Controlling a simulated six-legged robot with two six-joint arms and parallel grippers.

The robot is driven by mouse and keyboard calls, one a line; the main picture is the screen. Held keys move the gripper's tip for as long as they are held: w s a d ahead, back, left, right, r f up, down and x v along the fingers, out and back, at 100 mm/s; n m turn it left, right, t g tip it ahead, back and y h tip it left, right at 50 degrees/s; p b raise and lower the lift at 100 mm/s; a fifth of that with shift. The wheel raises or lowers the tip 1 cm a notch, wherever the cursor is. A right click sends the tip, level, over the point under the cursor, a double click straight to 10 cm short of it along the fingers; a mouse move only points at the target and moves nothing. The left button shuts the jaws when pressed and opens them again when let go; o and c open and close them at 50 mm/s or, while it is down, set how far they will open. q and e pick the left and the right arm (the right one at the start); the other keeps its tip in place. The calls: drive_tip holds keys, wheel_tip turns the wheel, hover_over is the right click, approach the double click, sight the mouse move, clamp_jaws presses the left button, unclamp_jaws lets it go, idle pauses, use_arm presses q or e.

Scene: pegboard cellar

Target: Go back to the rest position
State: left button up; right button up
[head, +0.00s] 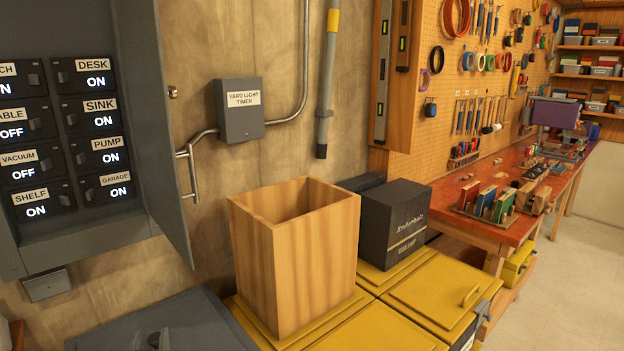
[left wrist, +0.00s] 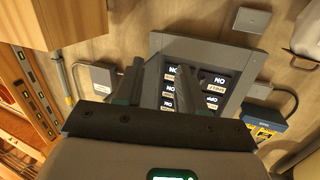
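In the head view, a grey switch panel (head: 18,235) hangs on the wall at the left with its door (head: 160,120) open. Its switches are lit: DESK, SINK, PUMP, GARAGE and SHELF read ON; VACUUM reads OFF. Labels at the left edge are cut off. In the left wrist view, the panel (left wrist: 200,42) shows upside down beyond my left gripper (left wrist: 158,72). The gripper's two dark fingers stand apart, with nothing seen held between them. I cannot make out the left gripper's fingers in the head view. My right gripper is in neither view.
A tall open wooden box (head: 295,255) and a black box (head: 392,222) stand on yellow bins (head: 440,290). A grey timer box (head: 239,110) and pipes are on the wall. A red workbench (head: 480,192) stands along the pegboard. Floor (head: 570,290) is clear at the right.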

use_arm(q)
drive_tip(key=s+d+f+m+g+h, duration=0.1)
drive_tip(key=s+d+f+g+h, duration=0.1)
drive_tip(key=f, duration=0.6)
drive_tip(key=s+d+f+m+g+h, duration=0.1)
drive_tip(key=s+d+f+g, duration=0.15)
drive_tip(key=f, duration=0.65)
drive_tip(key=s+d+f+m+g+h, duration=0.1)
drive_tip(key=d+f+g+h, duration=0.15)
drive_tip(key=f, duration=0.55)
drive_tip(key=s+d+f+g+h, duration=0.1)
drive_tip(key=s+d+f+g, duration=0.1)
drive_tip(key=s, duration=0.4)
drive_tip(key=s+d+f+n+g+h, duration=0.1)
drive_tip(key=s+d+f+g+h, duration=0.1)
drive_tip(key=s+d+f+g, duration=0.1)
drive_tip(key=s+d+f+g+h, duration=0.2)
drive_tip(key=s+d+f, duration=0.3)
drive_tip(key=s, duration=0.4)
drive_tip(key=shift+f+n+g, duration=0.3)
drive_tip(key=shift+f+g, duration=0.15)
drive_tip(key=shift+g, duration=0.25)
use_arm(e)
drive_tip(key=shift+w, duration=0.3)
use_arm(q)
drive_tip(key=shift+c, duration=0.5)
